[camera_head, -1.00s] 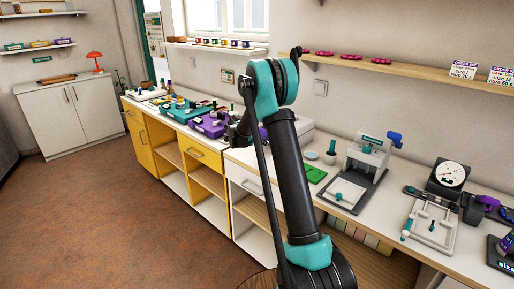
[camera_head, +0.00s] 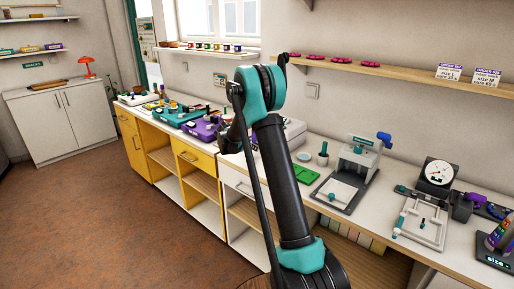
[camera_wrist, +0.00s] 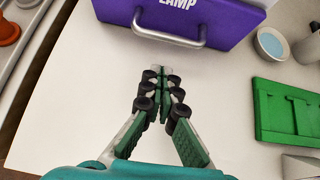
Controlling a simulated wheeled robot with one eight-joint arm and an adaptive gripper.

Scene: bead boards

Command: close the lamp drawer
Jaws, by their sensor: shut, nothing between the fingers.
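The lamp drawer (camera_wrist: 180,18) shows in the wrist view as a purple front marked "LAMP", with a metal bar handle (camera_wrist: 168,34). It stands on the white worktop at the top of that view. How far it is open cannot be told. My gripper (camera_wrist: 161,72) is shut and empty, low over the worktop. Its fingertips point at the handle, with a small gap visible between them. In the head view my arm hides most of the drawer and the gripper; a pale box (camera_head: 295,131) shows just right of the arm.
A green slotted board (camera_wrist: 288,110) and a small bowl (camera_wrist: 271,44) lie right of the gripper. In the head view a purple case (camera_head: 203,128) stands left of the arm and a press (camera_head: 358,160) stands right. The worktop between gripper and handle is clear.

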